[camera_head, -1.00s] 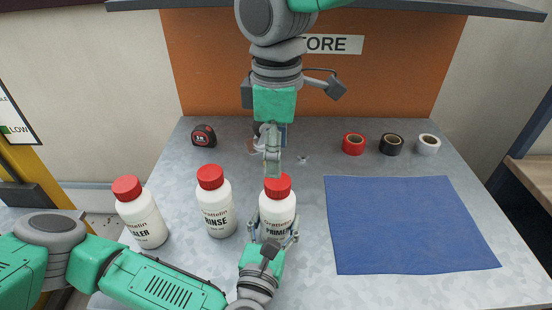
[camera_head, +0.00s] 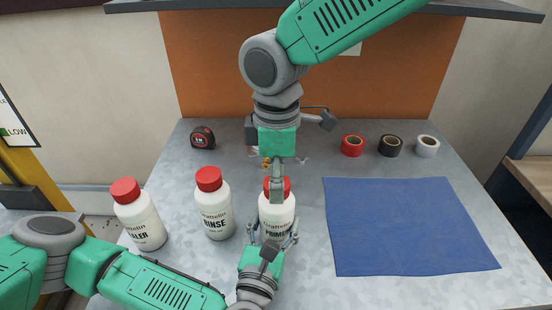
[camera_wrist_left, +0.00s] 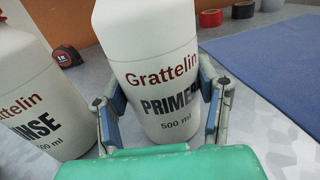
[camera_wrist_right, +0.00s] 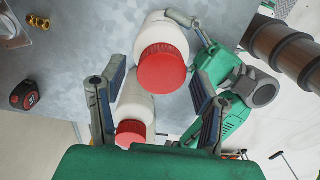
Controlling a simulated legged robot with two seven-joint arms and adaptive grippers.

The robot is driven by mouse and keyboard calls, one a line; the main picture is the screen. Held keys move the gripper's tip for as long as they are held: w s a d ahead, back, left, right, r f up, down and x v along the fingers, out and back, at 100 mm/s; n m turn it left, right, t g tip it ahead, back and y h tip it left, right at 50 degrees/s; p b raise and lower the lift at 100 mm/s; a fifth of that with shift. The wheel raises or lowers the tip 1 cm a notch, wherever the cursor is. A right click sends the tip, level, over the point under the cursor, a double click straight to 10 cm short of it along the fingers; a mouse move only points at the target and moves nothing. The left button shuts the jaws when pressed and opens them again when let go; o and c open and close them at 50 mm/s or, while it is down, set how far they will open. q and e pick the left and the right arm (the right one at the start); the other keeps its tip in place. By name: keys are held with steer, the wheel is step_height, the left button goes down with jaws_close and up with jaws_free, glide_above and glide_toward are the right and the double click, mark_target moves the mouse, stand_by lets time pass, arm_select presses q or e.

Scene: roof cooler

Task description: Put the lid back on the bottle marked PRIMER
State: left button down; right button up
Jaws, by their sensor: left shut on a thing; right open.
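The white bottle marked PRIMER (camera_head: 277,217) stands upright on the grey table; it also shows in the left wrist view (camera_wrist_left: 155,75). A red lid (camera_wrist_right: 163,72) sits on its top; I cannot tell whether it is tight. My left gripper (camera_head: 272,238) is shut around the bottle's body, with a finger on each side in the left wrist view. My right gripper (camera_head: 277,195) points down over the lid and partly hides it in the head view. In the right wrist view its fingers (camera_wrist_right: 155,90) are open, with the lid between and beyond them.
The RINSE bottle (camera_head: 214,212) stands close left of PRIMER, with another red-lidded bottle (camera_head: 141,218) farther left. A blue mat (camera_head: 405,225) lies right. Tape rolls (camera_head: 390,146), a tape measure (camera_head: 202,138) and small brass fittings (camera_head: 266,162) are at the back.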

steer(key=shift+f, duration=0.55)
steer(key=c, duration=1.2)
steer(key=m, duration=0.4)
steer(key=shift+m, duration=0.4)
arm_select(q)
steer(key=shift+s, duration=0.1)
arm_select(e)
steer(key=shift+a, duration=0.1)
steer(key=o, duration=1.3)
steer(key=shift+r, duration=0.1)
